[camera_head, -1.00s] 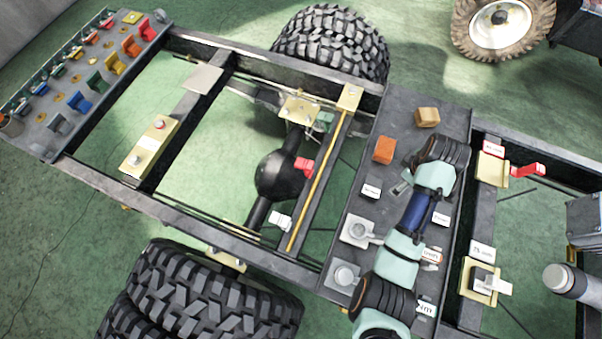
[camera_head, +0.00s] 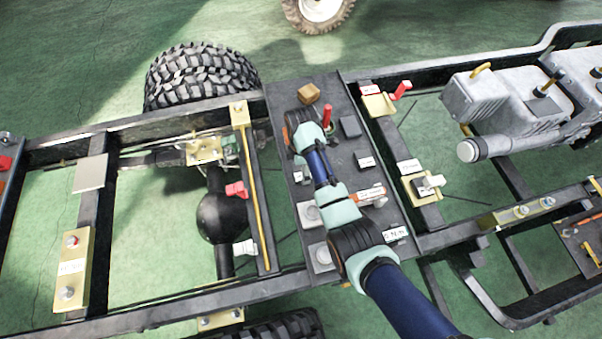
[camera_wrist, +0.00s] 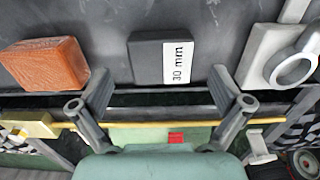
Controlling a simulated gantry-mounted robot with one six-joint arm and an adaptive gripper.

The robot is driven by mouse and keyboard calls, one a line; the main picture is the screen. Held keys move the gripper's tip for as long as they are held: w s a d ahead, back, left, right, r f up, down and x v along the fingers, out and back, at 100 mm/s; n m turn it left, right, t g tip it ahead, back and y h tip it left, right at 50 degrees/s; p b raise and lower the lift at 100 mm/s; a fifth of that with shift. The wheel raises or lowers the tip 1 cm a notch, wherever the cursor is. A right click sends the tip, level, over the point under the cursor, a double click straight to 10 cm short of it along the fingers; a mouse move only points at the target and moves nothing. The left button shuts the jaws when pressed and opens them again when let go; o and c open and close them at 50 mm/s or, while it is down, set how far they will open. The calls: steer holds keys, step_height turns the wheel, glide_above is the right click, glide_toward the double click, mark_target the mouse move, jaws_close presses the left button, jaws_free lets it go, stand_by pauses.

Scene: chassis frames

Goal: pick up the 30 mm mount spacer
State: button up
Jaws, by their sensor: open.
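The 30 mm mount spacer (camera_wrist: 147,62) is a dark grey block with a white "30 mm" label on its right part, lying on the dark plate. It is near the top middle of the wrist view. My gripper (camera_wrist: 163,88) is open and empty. I see no contact. In the head view my arm covers much of this area, and I cannot make out the spacer clearly.
An orange block (camera_wrist: 45,63) lies left of the spacer and a grey ringed part (camera_wrist: 283,60) lies to its right. In the head view a tan block (camera_head: 309,93), a red upright piece (camera_head: 327,117) and a dark block (camera_head: 350,127) are near my arm. A yellow rod (camera_head: 256,190) runs alongside the plate.

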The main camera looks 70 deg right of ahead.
step_height(320, 180, down, 3)
steer(key=shift+a+r+b, duration=0.15)
steer(key=shift+b, duration=0.15)
steer(key=shift+r, duration=0.1)
steer(key=c, duration=1.3)
steer(key=shift+o, duration=0.2)
step_height(320, 180, up, 20)
steer(key=p, duration=1)
